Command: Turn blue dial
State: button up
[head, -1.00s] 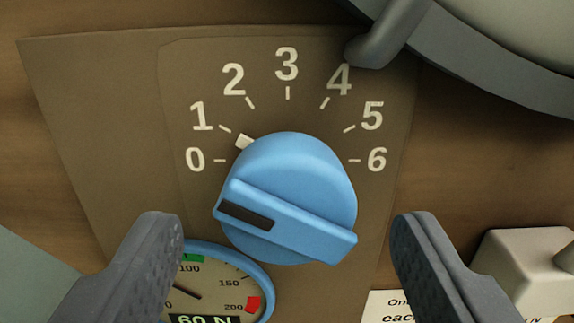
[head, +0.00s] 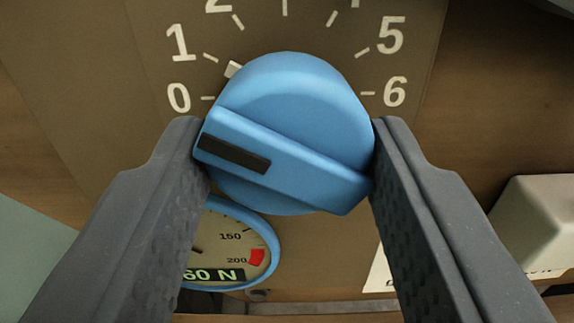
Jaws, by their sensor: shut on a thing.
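The blue dial (head: 290,95) is a round knob with a raised grip bar that carries a black stripe. It sits on a brown panel (head: 120,50) with a white number scale above it, of which 0, 1, 5 and 6 show whole. A small white pointer at the dial's upper left edge stands near the tick of 1. My gripper (head: 287,165) is shut on the dial, one finger against each side of it. The grip bar slants down to the right between the fingers. The lower ends of the panel are partly hidden by my fingers.
A round gauge with a blue rim (head: 273,240) and a "60 N" label lies just below the dial, partly behind my left finger. A pale block (head: 535,225) stands at the right. A white label is partly hidden by my right finger. Wood shows around the panel.

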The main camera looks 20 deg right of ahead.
jog(key=shift+a, duration=0.1)
jog(key=m+p, duration=0.3)
jog(key=shift+a+r, duration=0.1)
jog(key=shift+m+p, duration=0.8)
jog(key=shift+m, duration=0.4)
jog(key=shift+f, duration=0.2)
jog(key=o, duration=1)
jog(key=shift+r, duration=0.1)
jog(key=shift+c, duration=0.2)
jog(key=p+v, duration=0.2)
jog(key=v, duration=1.1)
jog(key=shift+s+p, duration=0.3)
jog(key=shift+s, duration=0.1)
